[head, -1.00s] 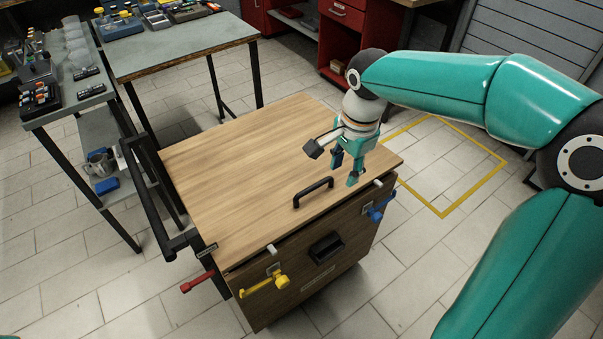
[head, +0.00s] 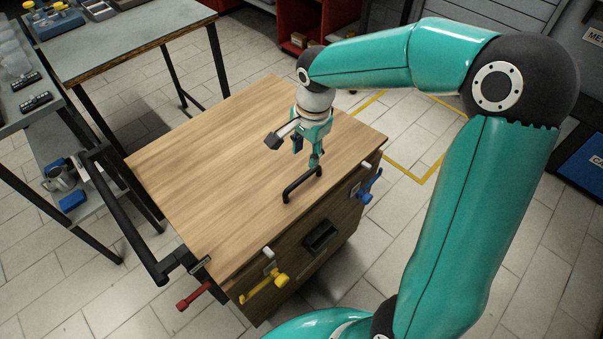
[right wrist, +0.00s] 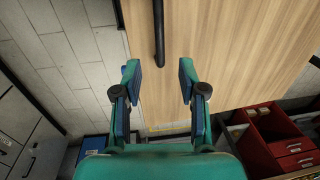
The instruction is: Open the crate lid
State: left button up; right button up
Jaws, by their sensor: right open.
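The crate has a flat wooden lid (head: 215,170), which lies closed on the wooden box. A black bar handle (head: 302,186) stands on the lid near its front edge; it also shows in the right wrist view (right wrist: 158,30). My right gripper (head: 307,153) is open and points down over the lid, close to the handle's far end. In the right wrist view my right gripper (right wrist: 159,72) has the handle's end in line with the gap between its fingertips. I cannot tell whether they touch it. My left gripper is not in view.
The crate front has a yellow latch (head: 265,285), a blue latch (head: 369,186) and a dark recess (head: 321,236). A red lever (head: 194,296) and a black push bar (head: 125,222) are at its left. A workbench (head: 125,35) stands behind. Tiled floor is free at the right.

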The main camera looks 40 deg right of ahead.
aim_at(302, 178)
jog(key=f, duration=0.6)
jog(key=w+f, duration=0.1)
jog(key=f, duration=0.3)
jog(key=shift+a, duration=0.1)
grip_shut()
